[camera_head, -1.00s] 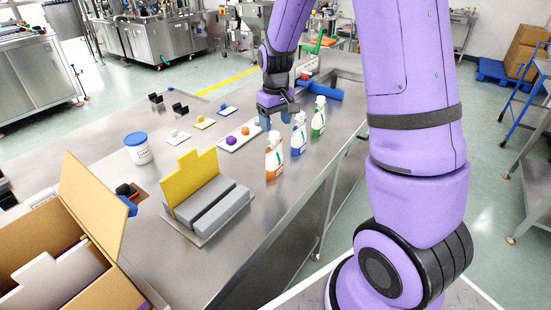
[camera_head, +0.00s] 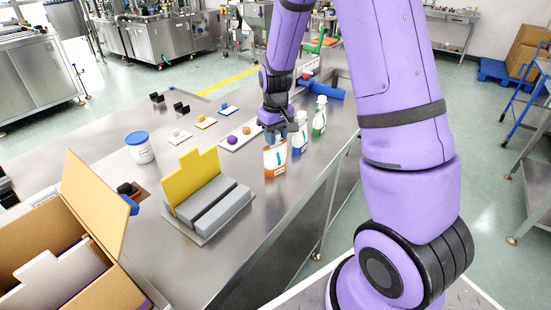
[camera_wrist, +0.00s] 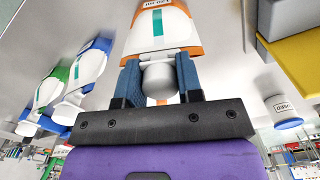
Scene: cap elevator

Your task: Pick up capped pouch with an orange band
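The capped pouch with an orange band (camera_head: 275,161) stands upright on the steel table in the head view. It is white with a teal stripe and fills the top middle of the wrist view (camera_wrist: 160,32), its grey cap facing the camera. My gripper (camera_wrist: 158,76) has one blue finger on each side of the cap and neck, with narrow gaps beside the cap. In the head view my gripper (camera_head: 281,136) is low over the pouch top and partly hides it. The pouch still rests on the table.
A blue-banded pouch (camera_head: 299,138) and a green-banded pouch (camera_head: 319,119) stand just behind to the right. A white tray (camera_head: 241,139) with purple and orange caps lies to the left. A grey and yellow fixture (camera_head: 197,174) is nearer left, with a white jar (camera_head: 140,148) beyond.

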